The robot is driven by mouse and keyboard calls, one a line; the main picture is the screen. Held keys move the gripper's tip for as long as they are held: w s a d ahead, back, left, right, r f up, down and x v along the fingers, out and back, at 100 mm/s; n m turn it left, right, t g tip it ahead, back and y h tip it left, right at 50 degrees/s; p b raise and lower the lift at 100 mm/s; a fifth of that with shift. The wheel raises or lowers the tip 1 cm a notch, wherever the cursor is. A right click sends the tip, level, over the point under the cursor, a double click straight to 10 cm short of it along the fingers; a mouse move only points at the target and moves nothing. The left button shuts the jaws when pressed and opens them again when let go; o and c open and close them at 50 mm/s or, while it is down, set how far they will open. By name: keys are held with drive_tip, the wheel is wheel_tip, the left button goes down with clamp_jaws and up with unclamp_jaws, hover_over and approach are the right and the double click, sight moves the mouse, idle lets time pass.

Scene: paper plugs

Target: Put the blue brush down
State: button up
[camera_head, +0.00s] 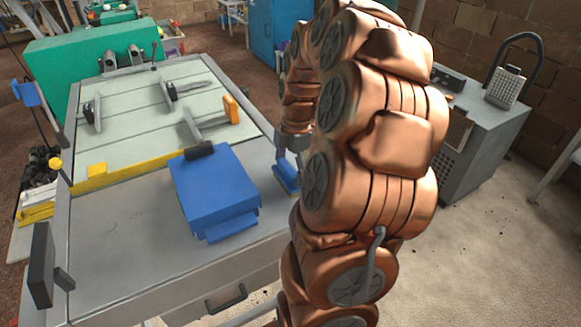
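A blue block-like piece, which looks like the blue brush (286,179), is at the right edge of the grey table, directly below my gripper (286,158). My gripper points down and its fingers meet the top of the brush, apparently closed on it. My copper-coloured arm hides the right side of the gripper and part of the brush. I cannot tell whether the brush's underside touches the table.
A larger blue box (213,192) with a black cylinder on top sits left of the brush. The grey table (115,230) is clear at its front left. Several clamp-like tools lie on the pale panel (140,125) behind. A grey cabinet (478,150) stands at right.

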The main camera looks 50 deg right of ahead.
drive_tip(key=shift+r, duration=0.1)
wheel_tip(320, 180, up, 12)
drive_tip(key=d+b, duration=0.1)
drive_tip(key=b, duration=0.1)
drive_tip(key=shift+s+d, duration=0.2)
drive_tip(key=shift+s, duration=0.05)
idle(0.6)
drive_tip(key=shift+a, duration=0.1)
drive_tip(key=s+a+f+m+g, duration=0.1)
drive_tip(key=s+a+f+m, duration=0.15)
drive_tip(key=a, duration=0.75)
drive_tip(key=s+a+f+m, duration=0.1)
drive_tip(key=a+m, duration=0.2)
drive_tip(key=a, duration=0.7)
drive_tip(key=s+a+f+m, duration=0.4)
drive_tip(key=s, duration=0.2)
drive_tip(key=s+a+f+m+g+h, duration=0.1)
drive_tip(key=s+a+f+m, duration=0.3)
drive_tip(key=s, duration=0.3)
drive_tip(key=shift+a+f+m, duration=0.2)
drive_tip(key=shift+a+m, duration=0.15)
drive_tip(key=shift+a, duration=0.2)
drive_tip(key=shift+s, duration=0.1)
